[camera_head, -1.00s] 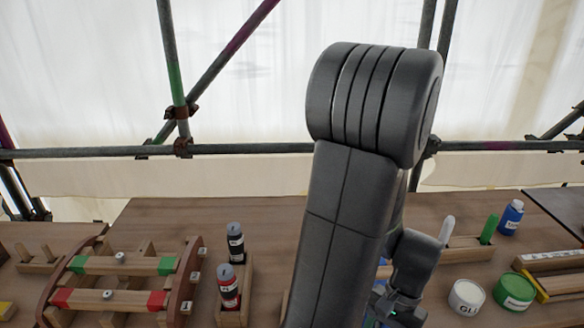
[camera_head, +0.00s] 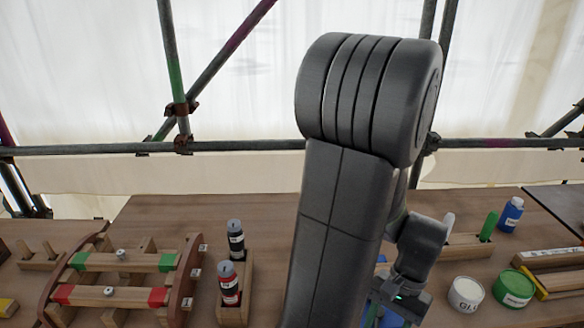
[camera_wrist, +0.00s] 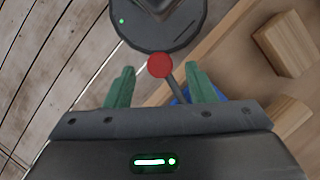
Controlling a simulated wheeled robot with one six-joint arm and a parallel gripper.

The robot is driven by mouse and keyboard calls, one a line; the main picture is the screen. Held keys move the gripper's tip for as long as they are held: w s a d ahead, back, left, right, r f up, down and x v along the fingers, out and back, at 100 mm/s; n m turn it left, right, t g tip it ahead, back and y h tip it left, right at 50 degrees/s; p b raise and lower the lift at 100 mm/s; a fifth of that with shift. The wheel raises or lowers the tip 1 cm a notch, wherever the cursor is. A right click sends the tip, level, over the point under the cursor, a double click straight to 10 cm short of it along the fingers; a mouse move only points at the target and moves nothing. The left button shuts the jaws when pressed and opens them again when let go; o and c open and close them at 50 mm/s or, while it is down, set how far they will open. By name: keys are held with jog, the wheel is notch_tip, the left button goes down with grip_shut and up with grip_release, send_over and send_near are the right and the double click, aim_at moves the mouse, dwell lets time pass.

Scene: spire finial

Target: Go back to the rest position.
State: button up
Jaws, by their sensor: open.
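My gripper (camera_wrist: 160,90) is open in the wrist view, its two green fingers spread apart. A small red ball (camera_wrist: 159,65) on a dark rod shows between and beyond the fingers. I cannot tell whether it touches anything, but the fingers are not closed on it. A bit of something blue (camera_wrist: 182,97) shows behind the right finger. In the head view my large grey arm fills the centre and hides the bench behind it. The gripper's fingers cannot be made out there.
The wooden bench (camera_head: 150,215) holds a curved wooden frame (camera_head: 187,275) with red- and green-ended bars at left. A red-labelled bottle (camera_head: 229,284) and a black bottle (camera_head: 236,240) stand in a rack. At right are a white glue pot (camera_head: 466,294), green pot (camera_head: 513,289) and blue bottle (camera_head: 511,215).

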jog(key=v, duration=1)
jog(key=x, duration=1.3)
jog(key=shift+s+a+f, duration=0.15)
jog(key=shift+f, duration=0.2)
jog(key=shift+d+f+n, duration=0.15)
jog(key=shift+d+n, duration=0.1)
jog(key=shift+n, duration=0.05)
jog(key=shift+s+d+n+b, duration=0.15)
jog(key=shift+d+n+b, duration=0.15)
jog(key=shift+d+n, duration=0.1)
jog(key=shift+a, duration=0.1)
